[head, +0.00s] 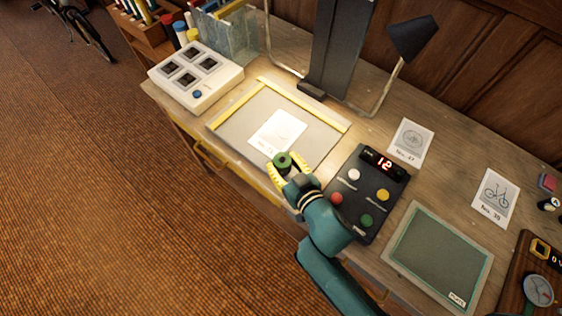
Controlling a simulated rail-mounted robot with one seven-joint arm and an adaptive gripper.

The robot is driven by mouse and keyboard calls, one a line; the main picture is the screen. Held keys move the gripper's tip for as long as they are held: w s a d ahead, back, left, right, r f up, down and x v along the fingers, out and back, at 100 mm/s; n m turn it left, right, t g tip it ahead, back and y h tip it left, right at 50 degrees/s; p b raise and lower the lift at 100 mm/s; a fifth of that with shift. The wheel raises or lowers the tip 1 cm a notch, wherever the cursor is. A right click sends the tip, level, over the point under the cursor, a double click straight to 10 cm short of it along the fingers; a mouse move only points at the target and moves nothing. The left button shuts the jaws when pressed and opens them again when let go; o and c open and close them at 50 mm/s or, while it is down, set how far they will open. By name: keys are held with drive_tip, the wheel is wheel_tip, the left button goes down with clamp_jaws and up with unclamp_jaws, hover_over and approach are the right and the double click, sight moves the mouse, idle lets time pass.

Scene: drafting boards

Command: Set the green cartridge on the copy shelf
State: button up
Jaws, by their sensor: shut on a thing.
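A green cartridge (283,159), round with a dark centre on top, is between the yellow fingers of my gripper (286,167). My gripper is shut on it over the front edge of a grey board with yellow strips (230,115). I cannot tell whether the cartridge touches the board. This board stands below a dark upright column and may be the copy shelf, but no label confirms it. A white sheet with a drawing (279,131) lies on the board just behind the cartridge, and its lower part is close to my gripper.
A white box (195,75) is at the left. The dark column (335,45) and a lamp (413,38) rise behind. A green-edged mat (440,255) lies front right.

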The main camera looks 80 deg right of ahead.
drive_tip(key=shift+f, duration=0.65)
drive_tip(key=shift+f, duration=0.25)
drive_tip(key=o, duration=1.1)
drive_tip(key=shift+r, duration=0.1)
drive_tip(key=shift+o, duration=0.2)
drive_tip(key=shift+r, duration=0.35)
drive_tip(key=v, duration=1.2)
drive_tip(key=shift+f+b, duration=0.2)
drive_tip(key=shift+b, duration=0.15)
